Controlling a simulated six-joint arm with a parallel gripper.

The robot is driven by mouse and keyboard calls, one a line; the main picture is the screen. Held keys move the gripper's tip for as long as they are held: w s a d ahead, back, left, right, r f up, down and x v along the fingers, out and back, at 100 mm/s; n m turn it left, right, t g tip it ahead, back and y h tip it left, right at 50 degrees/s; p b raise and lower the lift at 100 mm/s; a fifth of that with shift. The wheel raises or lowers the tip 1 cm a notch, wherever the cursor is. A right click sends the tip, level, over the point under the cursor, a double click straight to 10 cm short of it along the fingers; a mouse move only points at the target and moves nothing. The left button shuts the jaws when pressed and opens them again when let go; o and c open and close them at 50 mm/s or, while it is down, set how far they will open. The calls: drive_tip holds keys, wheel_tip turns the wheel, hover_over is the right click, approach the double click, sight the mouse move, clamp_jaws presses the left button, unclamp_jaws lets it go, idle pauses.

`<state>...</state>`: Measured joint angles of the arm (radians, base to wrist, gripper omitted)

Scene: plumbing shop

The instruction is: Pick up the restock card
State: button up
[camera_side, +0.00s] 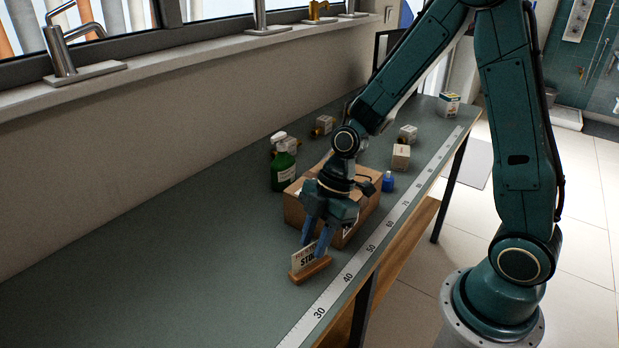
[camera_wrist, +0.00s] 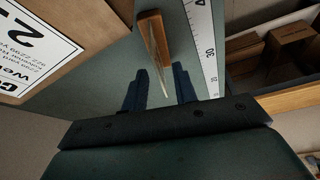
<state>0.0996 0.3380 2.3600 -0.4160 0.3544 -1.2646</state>
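The restock card (camera_side: 308,257) is a white card with dark print, standing upright in a slotted wooden block (camera_side: 311,271) on the bench. In the wrist view the card (camera_wrist: 157,58) shows as a thin pale edge, with its wooden block (camera_wrist: 152,32) beyond. My gripper (camera_side: 315,239) is just above the block, at the card's top. In the wrist view the gripper's fingers (camera_wrist: 160,72) are apart, one on each side of the card, with a gap showing on both sides. Part of the print is hidden by a finger in the side view.
A cardboard box (camera_side: 294,208) stands close behind my gripper; its label (camera_wrist: 30,45) shows in the wrist view. A green bottle (camera_side: 283,167), a blue bottle (camera_side: 388,182) and small boxes stand farther back. A measuring strip (camera_side: 348,277) runs along the bench edge. The bench's front left is clear.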

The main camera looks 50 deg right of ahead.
sight(314, 243)
drive_tip(key=shift+x, duration=1.6)
clamp_jaws()
